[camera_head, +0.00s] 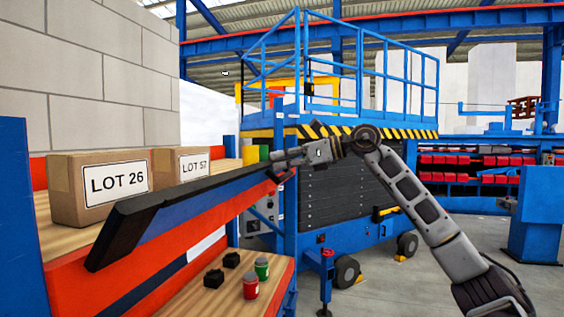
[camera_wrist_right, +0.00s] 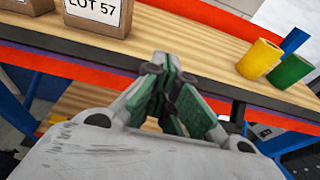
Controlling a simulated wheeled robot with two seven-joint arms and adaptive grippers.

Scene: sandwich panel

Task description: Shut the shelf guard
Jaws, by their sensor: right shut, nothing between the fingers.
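The shelf guard (camera_head: 185,202) is a long bar, black on top with a blue face, along the front of the upper shelf (camera_head: 62,240). Its near end sticks out at the lower left. In the right wrist view the guard's dark edge (camera_wrist_right: 62,46) crosses behind my fingers. My right gripper (camera_head: 277,166) is shut and empty at the guard's far end. In the wrist view its green-padded fingertips (camera_wrist_right: 165,68) meet close to the guard and the shelf front. I cannot tell whether they touch it. My left gripper is not in view.
Cartons marked LOT 26 (camera_head: 97,187) and LOT 57 (camera_head: 181,163) stand on the upper shelf. A yellow cup (camera_wrist_right: 259,59) and a green cup (camera_wrist_right: 289,71) stand at its far end. A red jar (camera_head: 250,286) and a green jar (camera_head: 262,267) stand on the lower shelf.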

